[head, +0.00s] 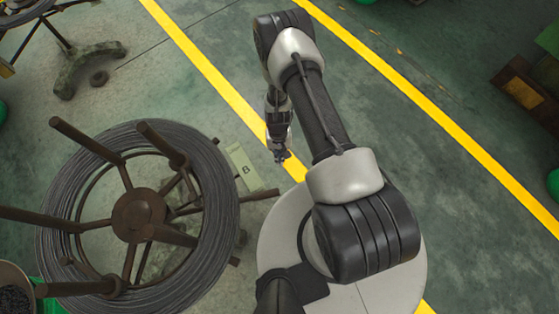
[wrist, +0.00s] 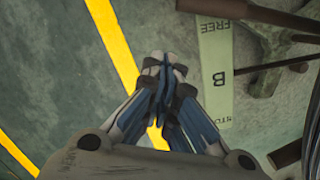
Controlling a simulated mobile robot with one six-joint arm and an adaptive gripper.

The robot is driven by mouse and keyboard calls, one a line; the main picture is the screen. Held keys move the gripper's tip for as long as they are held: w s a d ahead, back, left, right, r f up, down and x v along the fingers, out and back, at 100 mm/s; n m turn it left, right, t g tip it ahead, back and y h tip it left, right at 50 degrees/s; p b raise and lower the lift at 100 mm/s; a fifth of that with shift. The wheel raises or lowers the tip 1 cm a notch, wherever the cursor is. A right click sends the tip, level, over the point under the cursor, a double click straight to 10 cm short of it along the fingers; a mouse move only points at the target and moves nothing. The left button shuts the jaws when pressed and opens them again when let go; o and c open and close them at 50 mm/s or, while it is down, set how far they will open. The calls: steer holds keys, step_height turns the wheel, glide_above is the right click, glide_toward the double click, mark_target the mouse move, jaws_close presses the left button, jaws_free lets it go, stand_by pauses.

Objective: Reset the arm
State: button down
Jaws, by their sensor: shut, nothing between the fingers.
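My arm reaches up from my round base in the head view, bends at the top and hangs down again. My gripper (head: 281,156) is at its lower end, beside the wire coil stand and above the floor by a yellow line. In the wrist view my gripper (wrist: 164,66) has its fingertips together with nothing between them. It points down at the green floor.
A wire coil (head: 215,215) on a rusty spoked stand (head: 137,214) is close on the left. Yellow lines (head: 440,117) cross the floor. Open floor lies right. A wooden box (head: 524,92) is far right.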

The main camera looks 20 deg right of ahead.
steer(key=shift+r, duration=0.5)
steer(key=shift+w, duration=0.15)
steer(key=w+r+n+t, duration=0.15)
steer(key=w+r, duration=0.25)
steer(key=r, duration=1.4)
steer(key=w+r+t, duration=0.2)
steer(key=w+r, duration=0.1)
steer(key=r, duration=1.4)
steer(key=s+r+n+t, duration=0.1)
steer(key=s+r+t, duration=0.2)
steer(key=s+r, duration=1.8)
steer(key=shift+s+a+r+h, duration=0.15)
steer(key=shift+s+r+h, duration=0.15)
steer(key=shift+s+r, duration=0.1)
